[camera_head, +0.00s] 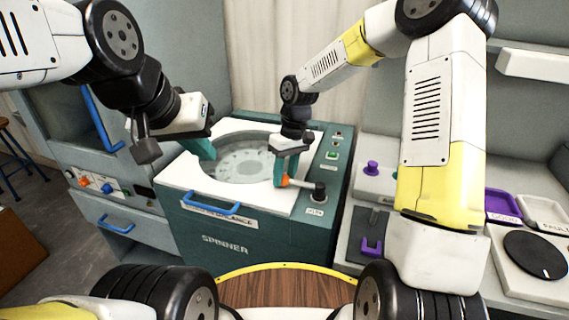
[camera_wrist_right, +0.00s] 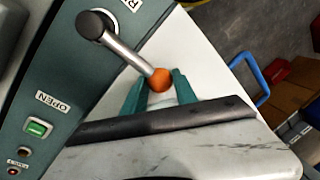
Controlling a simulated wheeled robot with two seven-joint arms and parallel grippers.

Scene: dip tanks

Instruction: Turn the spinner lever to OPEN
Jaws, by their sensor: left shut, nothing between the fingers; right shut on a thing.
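The spinner (camera_head: 225,243) is a green cabinet with a white top and a round clear window (camera_head: 238,160). Its lever (camera_head: 300,184) has a dark pivot and an orange ball knob, and points left over the white top. In the right wrist view the silver lever (camera_wrist_right: 128,52) runs from its pivot to the orange knob (camera_wrist_right: 160,80). My right gripper (camera_head: 286,176) is shut on the knob; its teal fingers lie on either side of it. An OPEN label (camera_wrist_right: 53,102) is on the green panel, apart from the lever. My left gripper (camera_head: 207,150) is shut and empty above the window's left side.
A blue handle (camera_head: 212,207) is on the spinner's front edge. A green button (camera_wrist_right: 38,128) is beside the OPEN label. A cabinet with blue handles (camera_head: 115,224) stands left. A bench with purple parts (camera_head: 372,247) and a dark disc (camera_head: 535,255) is on the right.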

